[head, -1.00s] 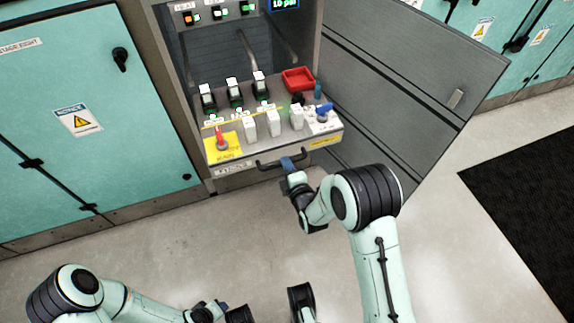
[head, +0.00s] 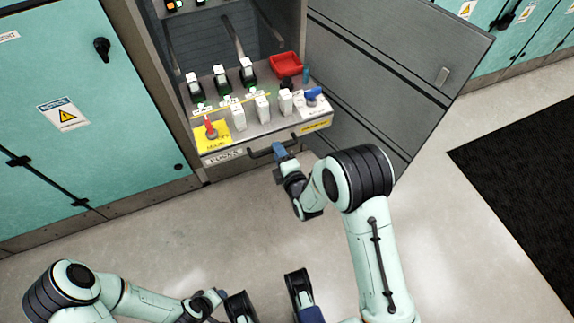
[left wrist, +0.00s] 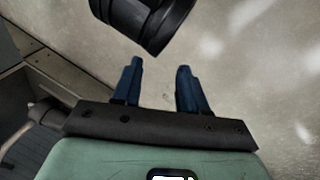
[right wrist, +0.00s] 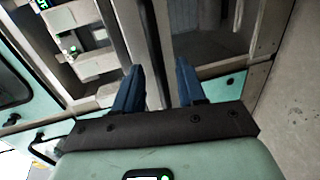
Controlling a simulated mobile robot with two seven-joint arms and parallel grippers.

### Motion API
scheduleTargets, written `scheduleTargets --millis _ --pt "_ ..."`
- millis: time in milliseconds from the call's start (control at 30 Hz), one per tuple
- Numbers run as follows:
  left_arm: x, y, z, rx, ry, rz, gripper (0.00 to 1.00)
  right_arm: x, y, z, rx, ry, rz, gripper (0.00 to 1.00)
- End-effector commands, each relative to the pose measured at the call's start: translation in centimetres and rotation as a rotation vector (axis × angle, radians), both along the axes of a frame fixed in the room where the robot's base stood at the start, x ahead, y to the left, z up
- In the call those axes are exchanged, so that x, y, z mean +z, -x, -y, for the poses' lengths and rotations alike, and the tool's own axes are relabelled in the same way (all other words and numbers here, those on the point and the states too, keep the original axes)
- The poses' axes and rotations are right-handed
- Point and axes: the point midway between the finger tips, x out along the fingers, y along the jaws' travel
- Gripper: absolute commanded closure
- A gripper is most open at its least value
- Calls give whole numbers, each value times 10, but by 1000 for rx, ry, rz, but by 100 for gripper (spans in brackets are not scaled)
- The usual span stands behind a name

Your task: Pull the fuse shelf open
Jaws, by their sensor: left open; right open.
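The fuse shelf (head: 222,157) is a grey drawer in the open cabinet, with a row of black-and-white fuse units and white blocks on top. Its dark bar handle (head: 258,154) runs along the front face. My right gripper (head: 279,150) is open at the right part of this handle; its fingers hide part of the bar, so I cannot tell whether they touch it. In the right wrist view its blue fingers (right wrist: 157,88) are apart in front of grey metal edges. My left gripper (head: 218,296) is low in the head view; its fingers (left wrist: 157,84) are open and empty over the floor.
A red tray (head: 287,66), a red switch (head: 210,129) on a yellow plate and a blue knob (head: 312,94) sit on the shelf. The grey cabinet door (head: 385,80) stands open on the right. The floor in front (head: 150,225) is clear.

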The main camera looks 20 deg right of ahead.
Motion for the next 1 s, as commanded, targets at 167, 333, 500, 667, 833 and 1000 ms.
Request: scheduleTargets --millis 167,333,500,667,833,1000 --pt "10 11 6 -12 15 -27 57 9 36 1 1 -1 -3 60" --pt "16 20 10 -22 25 -51 57 18 74 2 1 -1 -2 60" --pt "19 25 13 -28 33 -66 57 23 103 3 1 0 -1 60" --pt "20 27 14 -30 35 -71 57 25 117 4 1 0 0 60" --pt "20 27 14 -30 35 -72 57 26 121 4 0 0 2 60" --pt "20 27 14 -30 35 -72 57 26 120 4 0 0 2 60"
